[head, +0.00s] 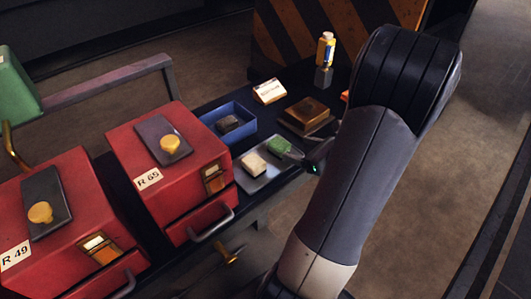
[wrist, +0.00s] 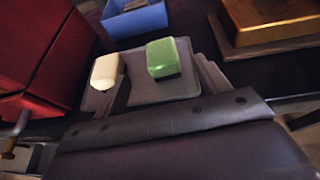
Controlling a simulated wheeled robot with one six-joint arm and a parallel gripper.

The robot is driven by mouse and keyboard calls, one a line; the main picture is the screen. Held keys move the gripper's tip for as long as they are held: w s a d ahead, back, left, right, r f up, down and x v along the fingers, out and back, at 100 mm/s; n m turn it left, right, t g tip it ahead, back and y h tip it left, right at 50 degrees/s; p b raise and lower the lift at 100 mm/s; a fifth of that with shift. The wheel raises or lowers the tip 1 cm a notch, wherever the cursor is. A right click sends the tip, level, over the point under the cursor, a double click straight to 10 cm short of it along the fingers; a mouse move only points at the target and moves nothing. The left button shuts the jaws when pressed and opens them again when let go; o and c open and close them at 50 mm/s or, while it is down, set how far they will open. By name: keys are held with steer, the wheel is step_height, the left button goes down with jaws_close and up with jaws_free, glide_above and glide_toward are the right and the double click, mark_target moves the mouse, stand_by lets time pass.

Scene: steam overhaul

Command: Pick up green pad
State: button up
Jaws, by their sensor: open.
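The green pad (head: 279,146) lies on a grey tray (head: 262,178) on the dark bench, beside a cream pad (head: 253,163). In the wrist view the green pad (wrist: 162,57) has a dark underside and sits right of the cream pad (wrist: 106,70). My gripper (head: 303,158) is at the right side of the tray, close to the green pad. In the wrist view my gripper (wrist: 162,92) is open, with one finger at each side of the green pad. The left finger lies between the two pads. Whether the fingers touch the green pad is unclear.
A blue bin (head: 240,138) holding a dark block stands behind the tray. A brown wooden box (head: 308,117), a white labelled card (head: 270,91) and a yellow bottle (head: 325,50) stand farther back. Red boxes marked R 65 (head: 126,150) and R 49 (head: 88,215) stand left.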

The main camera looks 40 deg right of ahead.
mark_target(280, 143)
steer(key=b+x, duration=0.2)
steer(key=x, duration=0.8)
steer(key=shift+w+f, duration=0.2)
steer(key=shift+w, duration=0.15)
steer(key=shift+c, duration=0.2)
steer(key=c, duration=1.1)
steer(key=shift+r, duration=0.1)
